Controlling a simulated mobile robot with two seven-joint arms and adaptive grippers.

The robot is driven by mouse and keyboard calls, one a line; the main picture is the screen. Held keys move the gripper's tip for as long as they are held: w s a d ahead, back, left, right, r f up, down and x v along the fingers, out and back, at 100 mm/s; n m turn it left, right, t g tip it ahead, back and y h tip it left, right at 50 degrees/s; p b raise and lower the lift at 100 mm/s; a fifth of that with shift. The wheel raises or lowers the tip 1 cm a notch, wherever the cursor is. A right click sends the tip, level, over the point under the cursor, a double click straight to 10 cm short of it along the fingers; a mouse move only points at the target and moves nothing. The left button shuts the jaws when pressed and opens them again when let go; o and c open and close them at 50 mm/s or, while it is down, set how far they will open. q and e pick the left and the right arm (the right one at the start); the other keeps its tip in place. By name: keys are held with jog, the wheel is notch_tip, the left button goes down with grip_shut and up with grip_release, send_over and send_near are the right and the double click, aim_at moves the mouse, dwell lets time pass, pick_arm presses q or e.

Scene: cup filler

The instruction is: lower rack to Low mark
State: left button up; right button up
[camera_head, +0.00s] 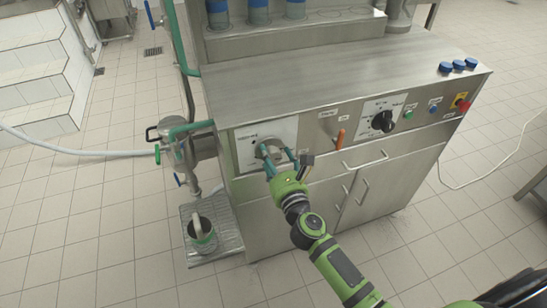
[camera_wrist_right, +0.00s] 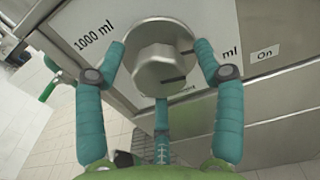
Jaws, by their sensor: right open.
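My right gripper (camera_head: 278,158) is at the white dial plate (camera_head: 256,133) on the left of the machine's front. In the right wrist view its teal fingers (camera_wrist_right: 160,72) are spread open around a silver knob (camera_wrist_right: 162,66), with gaps at the sides. The plate there reads "1000 ml" at upper left. A metal grated rack (camera_head: 228,232) stands low at the machine's left side with a cup (camera_head: 202,239) on it. A second plate with a black knob (camera_head: 382,121) is farther right; its lettering is too small to read. My left gripper is not in view.
An orange lever (camera_head: 340,138) sits just right of my gripper, then green, blue and red buttons. Cupboard handles (camera_head: 366,190) stick out below. Pipes and a nozzle (camera_head: 194,187) hang above the rack. The tiled floor is clear in front.

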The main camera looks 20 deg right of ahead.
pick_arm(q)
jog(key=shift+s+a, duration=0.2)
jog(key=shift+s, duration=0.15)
pick_arm(e)
jog(key=shift+w, duration=0.1)
jog(key=c, duration=1.1)
jog(key=shift+c, duration=0.2)
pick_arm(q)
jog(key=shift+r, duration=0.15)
pick_arm(e)
jog(key=shift+n, duration=0.3)
